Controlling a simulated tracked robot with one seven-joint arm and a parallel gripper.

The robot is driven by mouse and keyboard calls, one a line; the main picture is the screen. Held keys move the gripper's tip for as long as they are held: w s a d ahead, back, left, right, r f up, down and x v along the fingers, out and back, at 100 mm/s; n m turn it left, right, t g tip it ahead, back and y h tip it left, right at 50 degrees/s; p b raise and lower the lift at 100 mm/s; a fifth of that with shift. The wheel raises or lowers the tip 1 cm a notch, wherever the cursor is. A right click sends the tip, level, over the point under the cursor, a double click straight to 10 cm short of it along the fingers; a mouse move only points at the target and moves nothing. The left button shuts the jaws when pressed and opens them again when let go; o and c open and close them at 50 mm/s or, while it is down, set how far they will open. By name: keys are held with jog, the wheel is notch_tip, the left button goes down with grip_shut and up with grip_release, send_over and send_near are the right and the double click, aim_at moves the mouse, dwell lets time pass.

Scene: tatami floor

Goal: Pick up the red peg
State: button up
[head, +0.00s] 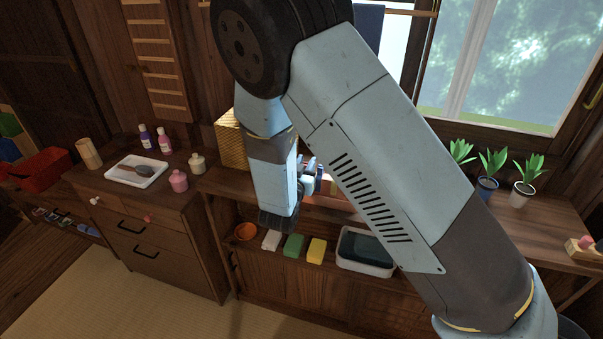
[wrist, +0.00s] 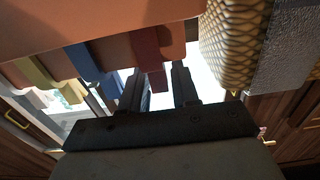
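In the wrist view, my gripper (wrist: 161,80) has its two dark fingers apart, with a bright gap between them. A dark red piece that looks like the red peg (wrist: 148,46) hangs down from the upper middle. Its lower end shows between the fingertips, nearer the left finger. I cannot tell whether either finger touches it. Blue, yellow and pale pieces (wrist: 82,62) stand in a row to its left. In the head view, my gripper (head: 311,172) is partly hidden behind my arm above the shelf, and the red peg cannot be made out.
A woven basket (wrist: 226,45) stands close on the right in the wrist view; it also shows in the head view (head: 230,140). Below are a green block (head: 293,246), a yellow sponge (head: 316,250) and a white basin (head: 364,265). Potted plants (head: 488,188) stand right.

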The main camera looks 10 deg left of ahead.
aim_at(305, 163)
grip_shut()
dwell(0.3)
notch_tip(305, 163, up, 15)
jog(key=shift+f, duration=0.15)
dwell(1.4)
jog(key=shift+s, duration=0.1)
